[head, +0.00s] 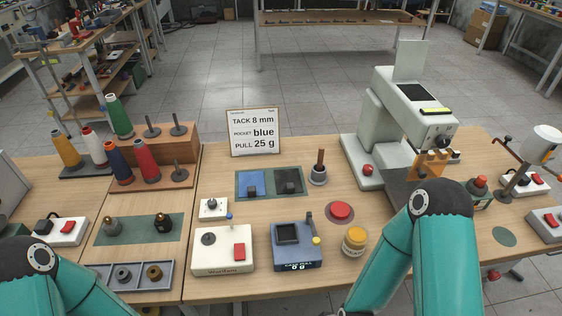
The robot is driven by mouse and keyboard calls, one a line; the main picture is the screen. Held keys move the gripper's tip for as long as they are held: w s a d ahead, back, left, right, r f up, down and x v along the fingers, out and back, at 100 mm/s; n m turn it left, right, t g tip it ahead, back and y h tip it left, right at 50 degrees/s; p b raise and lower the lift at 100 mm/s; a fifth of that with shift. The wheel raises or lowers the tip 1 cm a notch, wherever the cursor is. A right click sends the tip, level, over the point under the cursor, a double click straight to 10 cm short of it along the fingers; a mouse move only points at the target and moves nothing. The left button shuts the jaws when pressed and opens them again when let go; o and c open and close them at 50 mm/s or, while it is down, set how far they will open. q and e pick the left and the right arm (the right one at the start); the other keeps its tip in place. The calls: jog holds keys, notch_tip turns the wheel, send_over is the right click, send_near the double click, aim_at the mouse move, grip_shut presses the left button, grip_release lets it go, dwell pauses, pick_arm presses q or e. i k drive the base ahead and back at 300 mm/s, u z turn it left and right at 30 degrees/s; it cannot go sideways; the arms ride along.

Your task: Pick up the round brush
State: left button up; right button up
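A brown upright handle (320,160) stands in a small grey round holder (318,178) near the middle of the table, just right of the blue and black pocket tray. It looks like the round brush; its bristles are not visible. Neither of my grippers shows in the head view. Only teal links of my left arm at the lower left and my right arm at the lower right are visible.
A pale green machine (377,118) stands right of the handle. A sign (253,132) stands behind the pocket tray (270,197). In front are a white control box (222,263), a blue scale (282,257), a red button (340,211) and a yellow-lidded jar (355,240). Thread spools (117,116) stand left.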

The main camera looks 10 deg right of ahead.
aim_at(321, 149)
jog(key=z, duration=0.35)
jog(key=i, duration=0.2)
jog(key=u, duration=2.25)
jog(key=k, duration=2.55)
jog(key=z, duration=0.85)
jog(key=i, duration=1)
jog(key=u, duration=0.05)
